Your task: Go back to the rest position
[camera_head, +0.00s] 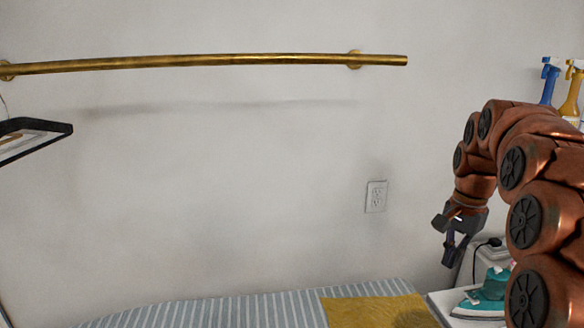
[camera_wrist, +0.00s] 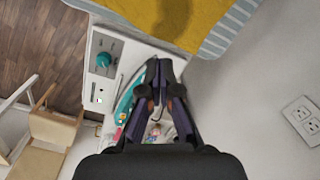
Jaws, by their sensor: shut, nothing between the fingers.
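My gripper (camera_head: 450,252) hangs from the copper-coloured arm at the right of the head view, pointing down. In the wrist view my gripper (camera_wrist: 160,64) shows with its dark fingertips close together and nothing held. It is in the air above a white surface where a teal iron (camera_head: 484,298) rests. The iron also shows in the wrist view (camera_wrist: 124,106), partly hidden behind the fingers.
A striped ironing board (camera_head: 240,310) with a yellow cloth (camera_head: 375,312) is to the left. A brass rail (camera_head: 200,61) runs along the wall with a dark hanger (camera_head: 62,128) at far left. Blue (camera_head: 549,82) and yellow (camera_head: 572,90) spray bottles stand at right. A wooden chair (camera_wrist: 50,130) is on the floor.

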